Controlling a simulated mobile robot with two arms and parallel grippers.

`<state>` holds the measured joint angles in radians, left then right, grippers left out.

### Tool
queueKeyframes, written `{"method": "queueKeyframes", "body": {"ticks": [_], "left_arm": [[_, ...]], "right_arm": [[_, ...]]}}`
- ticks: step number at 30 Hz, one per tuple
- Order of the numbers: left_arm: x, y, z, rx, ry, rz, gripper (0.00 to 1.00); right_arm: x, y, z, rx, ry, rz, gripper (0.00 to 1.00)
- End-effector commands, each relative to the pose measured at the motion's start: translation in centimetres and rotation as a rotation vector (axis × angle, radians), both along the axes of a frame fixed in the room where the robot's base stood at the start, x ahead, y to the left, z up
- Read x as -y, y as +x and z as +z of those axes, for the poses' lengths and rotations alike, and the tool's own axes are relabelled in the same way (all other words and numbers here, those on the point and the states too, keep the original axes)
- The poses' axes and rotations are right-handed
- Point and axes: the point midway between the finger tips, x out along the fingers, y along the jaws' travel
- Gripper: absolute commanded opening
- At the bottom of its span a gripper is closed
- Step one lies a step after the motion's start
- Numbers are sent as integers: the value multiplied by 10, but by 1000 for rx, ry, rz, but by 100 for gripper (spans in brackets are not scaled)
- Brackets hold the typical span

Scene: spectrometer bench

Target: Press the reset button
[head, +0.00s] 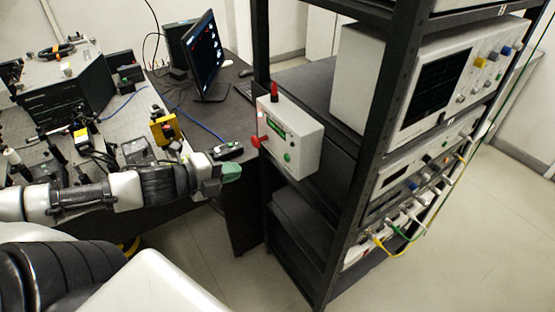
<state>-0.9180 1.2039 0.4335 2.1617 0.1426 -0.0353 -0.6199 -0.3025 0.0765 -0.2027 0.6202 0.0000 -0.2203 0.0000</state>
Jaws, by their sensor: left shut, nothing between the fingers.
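A white control box (298,138) is mounted on the near left side of the black rack. It carries a small display, a round green button (287,157) low on its front, a red knob (255,141) at its left side and a red lamp-like piece (274,91) on top. I cannot read any label, so which part is the reset button is not certain. My left gripper (231,173) reaches in from the left. Its greenish fingertips are together and empty, left of and a little below the box, apart from it in the picture. My right gripper is not in view.
The black rack (374,130) holds an oscilloscope (440,85) and other instruments with cables. A monitor (205,55) stands at the back. Bare floor shows below the gripper.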

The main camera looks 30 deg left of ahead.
Motion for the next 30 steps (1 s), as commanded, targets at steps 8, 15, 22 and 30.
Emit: {"method": "queueKeyframes", "body": {"ticks": [8, 15, 22, 30], "left_arm": [[11, 27, -12, 5, 2, -1, 0], [18, 45, -17, 4, 0, -1, 0], [23, 59, -21, 5, 4, 1, 0], [28, 73, -24, 4, -1, 5, 0]], "right_arm": [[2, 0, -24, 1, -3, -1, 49], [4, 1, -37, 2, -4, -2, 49], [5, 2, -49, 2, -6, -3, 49], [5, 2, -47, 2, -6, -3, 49]]}}
